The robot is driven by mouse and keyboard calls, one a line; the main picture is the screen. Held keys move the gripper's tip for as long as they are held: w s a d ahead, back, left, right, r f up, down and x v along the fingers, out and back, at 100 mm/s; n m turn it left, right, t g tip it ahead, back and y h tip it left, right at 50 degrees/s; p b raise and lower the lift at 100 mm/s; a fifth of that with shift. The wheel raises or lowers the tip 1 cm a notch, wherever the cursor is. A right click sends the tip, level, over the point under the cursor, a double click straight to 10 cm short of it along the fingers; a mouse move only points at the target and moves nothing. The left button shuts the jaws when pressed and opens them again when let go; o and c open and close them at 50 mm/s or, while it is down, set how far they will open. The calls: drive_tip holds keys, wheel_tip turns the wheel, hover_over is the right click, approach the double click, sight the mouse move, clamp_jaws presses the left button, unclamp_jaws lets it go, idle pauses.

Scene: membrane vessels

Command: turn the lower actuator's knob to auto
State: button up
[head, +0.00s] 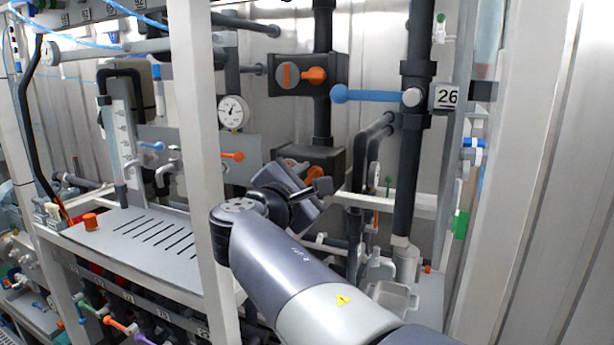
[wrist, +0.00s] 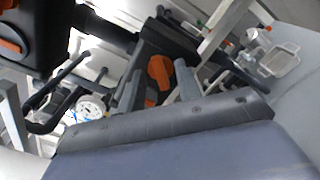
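The lower actuator is a dark box in the head view (head: 335,157), partly hidden behind my gripper. Its orange knob (head: 314,173) shows just above a finger. In the wrist view the lower actuator (wrist: 158,47) has the orange knob (wrist: 159,72) between the fingertips, with a second orange piece (wrist: 150,103) lower between the fingers. My gripper (wrist: 158,67) is open, its two grey fingers apart either side of the knob. I cannot tell whether they touch it. The gripper also shows in the head view (head: 306,184). The knob's markings are too small to read.
The upper actuator (head: 290,88), with an orange knob (head: 314,75), sits above on the same pipe. A blue valve handle (head: 370,95) reaches in from the right. A white post (head: 203,150) stands left of my arm. A round gauge (head: 233,112) is behind it.

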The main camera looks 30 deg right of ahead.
drive_tip(key=shift+d, duration=0.1)
drive_tip(key=shift+c, duration=0.4)
clamp_jaws()
